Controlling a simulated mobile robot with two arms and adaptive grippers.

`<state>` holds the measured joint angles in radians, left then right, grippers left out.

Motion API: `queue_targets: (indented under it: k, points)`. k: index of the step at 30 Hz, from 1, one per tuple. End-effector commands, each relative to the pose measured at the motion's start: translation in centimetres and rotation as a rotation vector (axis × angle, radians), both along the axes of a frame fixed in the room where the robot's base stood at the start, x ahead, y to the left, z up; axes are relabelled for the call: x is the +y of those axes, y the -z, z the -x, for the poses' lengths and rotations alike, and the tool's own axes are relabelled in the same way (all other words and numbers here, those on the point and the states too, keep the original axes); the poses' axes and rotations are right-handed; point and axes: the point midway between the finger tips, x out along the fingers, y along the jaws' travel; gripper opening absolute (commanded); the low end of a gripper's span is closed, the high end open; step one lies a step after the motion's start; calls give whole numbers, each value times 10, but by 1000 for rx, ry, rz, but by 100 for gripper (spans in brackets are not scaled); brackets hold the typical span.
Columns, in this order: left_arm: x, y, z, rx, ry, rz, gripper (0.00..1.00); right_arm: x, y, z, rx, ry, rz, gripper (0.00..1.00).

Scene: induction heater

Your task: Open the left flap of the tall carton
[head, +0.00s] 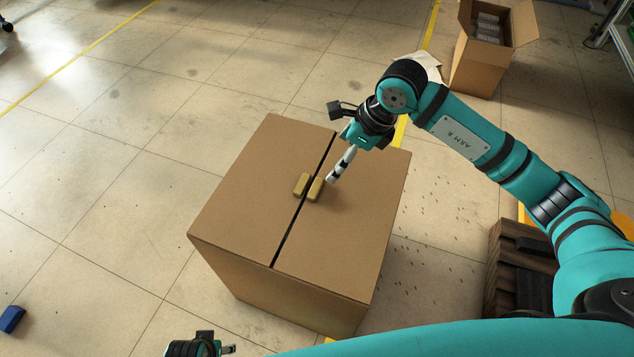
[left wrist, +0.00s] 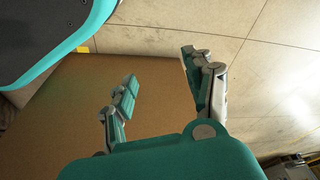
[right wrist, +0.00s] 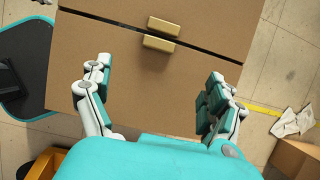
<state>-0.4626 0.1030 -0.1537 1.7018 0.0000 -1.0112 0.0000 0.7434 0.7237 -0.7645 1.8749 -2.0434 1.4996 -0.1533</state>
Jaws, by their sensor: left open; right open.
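The tall carton (head: 300,285) stands on the floor with both top flaps shut and a dark gap between them. The left flap (head: 250,190) and the right flap (head: 360,220) each carry a small yellow handle beside the gap: the left handle (head: 301,185) and the right handle (head: 316,189). My right gripper (head: 332,180) is over the right flap near the right handle. In the right wrist view it is open and empty, with both handles (right wrist: 161,34) beyond its fingers. My left gripper (head: 230,349) is low at the bottom edge, in front of the carton. The left wrist view shows it open and empty beside a carton wall (left wrist: 80,100).
An open carton (head: 478,60) with grey items stands at the back right, with crumpled paper (head: 425,62) beside it. A dark wooden crate (head: 515,270) is at the right. A blue block (head: 12,318) lies at the lower left. The floor left of the carton is clear.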

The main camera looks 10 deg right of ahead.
Motion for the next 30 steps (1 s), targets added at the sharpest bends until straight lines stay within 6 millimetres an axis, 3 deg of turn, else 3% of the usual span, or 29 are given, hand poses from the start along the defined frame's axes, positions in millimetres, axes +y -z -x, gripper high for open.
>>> queue_targets:
  k: [9, 18, 24, 30]
  points:
    - [-1, -27, -9, -17, -3, 1, 53, 24, 68, -14, 5, -2, -5, 90]
    - [-1, -56, -15, -32, -5, 2, 53, 42, 119, -26, 3, -1, -4, 90]
    - [-1, -67, -15, -37, -6, 2, 53, 47, 133, -30, 1, -2, -5, 90]
    - [-1, -69, -15, -37, -7, 3, 53, 47, 135, -31, 1, -1, -4, 90]
